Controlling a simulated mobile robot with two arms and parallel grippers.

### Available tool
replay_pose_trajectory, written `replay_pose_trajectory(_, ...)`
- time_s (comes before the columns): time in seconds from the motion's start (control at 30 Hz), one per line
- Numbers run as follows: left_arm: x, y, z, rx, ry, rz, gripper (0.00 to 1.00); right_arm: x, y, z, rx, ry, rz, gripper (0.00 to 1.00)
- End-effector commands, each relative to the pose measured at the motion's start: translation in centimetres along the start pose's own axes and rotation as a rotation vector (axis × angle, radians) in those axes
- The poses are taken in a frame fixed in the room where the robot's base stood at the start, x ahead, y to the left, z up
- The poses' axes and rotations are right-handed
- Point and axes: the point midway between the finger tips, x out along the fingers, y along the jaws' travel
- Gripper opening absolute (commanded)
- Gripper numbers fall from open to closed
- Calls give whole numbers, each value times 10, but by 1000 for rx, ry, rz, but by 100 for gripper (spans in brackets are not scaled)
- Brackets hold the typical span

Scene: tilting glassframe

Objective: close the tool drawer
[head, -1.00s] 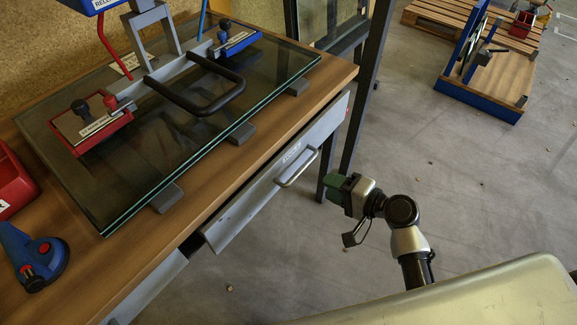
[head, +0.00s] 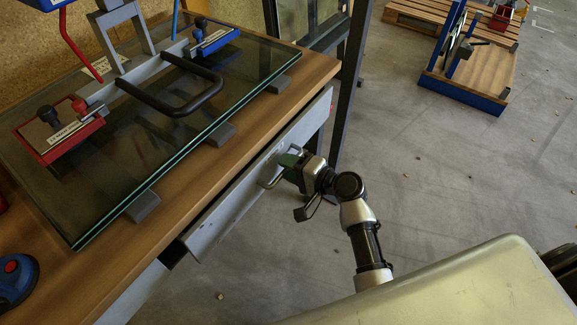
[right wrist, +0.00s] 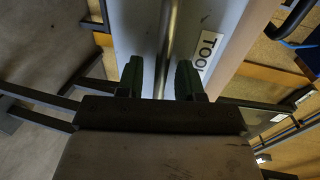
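The tool drawer (head: 225,217) is a grey drawer under the wooden workbench, and its front stands out a little from the bench edge. Its metal bar handle (head: 266,182) is partly hidden by my right gripper (head: 288,160) in the head view. In the right wrist view the drawer front (right wrist: 133,25) carries a label reading "TOO..." (right wrist: 207,48). The handle bar (right wrist: 168,40) runs between the two green fingers of my right gripper (right wrist: 160,80), which are apart with space on both sides of the bar. My left gripper is not in view.
The workbench (head: 255,118) carries a glass pane (head: 150,160) on grey blocks, with a suction lifter on top. A dark metal post (head: 350,85) stands beyond the drawer. The floor at right is mostly clear.

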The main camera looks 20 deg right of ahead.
Motion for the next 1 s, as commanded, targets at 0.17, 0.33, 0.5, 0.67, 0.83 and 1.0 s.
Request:
replay_pose_trajectory(0.17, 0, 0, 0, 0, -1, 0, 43, 2, 0, 0, -1, 0, 0, 36)
replay_pose_trajectory(0.33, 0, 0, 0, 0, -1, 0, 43, 2, 0, 0, -1, 0, 0, 29)
replay_pose_trajectory(0.5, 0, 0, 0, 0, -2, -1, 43, 2, 0, 0, -1, 0, 0, 3)
replay_pose_trajectory(0.67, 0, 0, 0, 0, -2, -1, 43, 2, 0, 0, -1, 0, 1, 0)
replay_pose_trajectory(0.83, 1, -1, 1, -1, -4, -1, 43, 7, -1, 0, -1, 0, 0, 0)
replay_pose_trajectory(1.0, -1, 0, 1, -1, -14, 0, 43, 35, -7, 0, 0, -1, -2, 0)
